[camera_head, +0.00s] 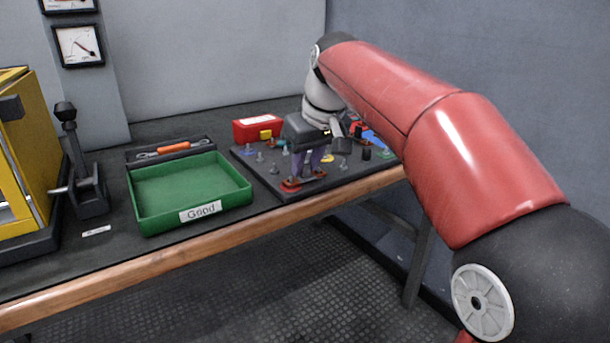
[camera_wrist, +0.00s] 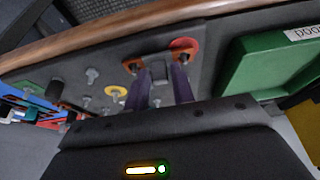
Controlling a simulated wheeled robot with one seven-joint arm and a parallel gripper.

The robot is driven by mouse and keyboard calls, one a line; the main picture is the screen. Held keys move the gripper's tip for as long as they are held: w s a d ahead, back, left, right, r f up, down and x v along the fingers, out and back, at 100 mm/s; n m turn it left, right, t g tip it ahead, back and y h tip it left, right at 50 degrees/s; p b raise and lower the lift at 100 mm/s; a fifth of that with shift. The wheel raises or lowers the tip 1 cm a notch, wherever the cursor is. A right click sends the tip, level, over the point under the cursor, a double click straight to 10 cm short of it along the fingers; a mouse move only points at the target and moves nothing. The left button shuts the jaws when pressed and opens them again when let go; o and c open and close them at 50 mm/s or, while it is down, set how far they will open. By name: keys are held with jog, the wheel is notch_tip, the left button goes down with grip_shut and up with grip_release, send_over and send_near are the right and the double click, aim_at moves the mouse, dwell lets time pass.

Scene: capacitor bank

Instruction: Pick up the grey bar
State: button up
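My gripper (camera_head: 309,174) is low over the dark board on the bench. In the wrist view its two purple fingers (camera_wrist: 161,72) point down and stand apart. A small grey block (camera_wrist: 160,69), seemingly the grey bar, shows between the fingertips. Orange-brown end pieces lie just outside each finger, one (camera_wrist: 184,55) by a red disc and one (camera_wrist: 135,63) on the other side. I cannot tell whether they belong to the bar or whether the fingers touch it. In the head view the fingers mostly hide the bar.
A labelled green tray (camera_head: 246,194) lies left of the board (camera_head: 338,182). Several small metal posts (camera_head: 260,157) and a yellow disc (camera_wrist: 115,92) are near my gripper. A red box (camera_head: 253,129) is behind. A dark tray with an orange-handled tool (camera_head: 174,147) lies behind the green tray.

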aim_at(307, 178)
grip_shut()
jog(key=shift+r, duration=0.15)
notch_tip(307, 178, up, 20)
jog(key=p, duration=0.9)
jog(key=shift+p, duration=0.3)
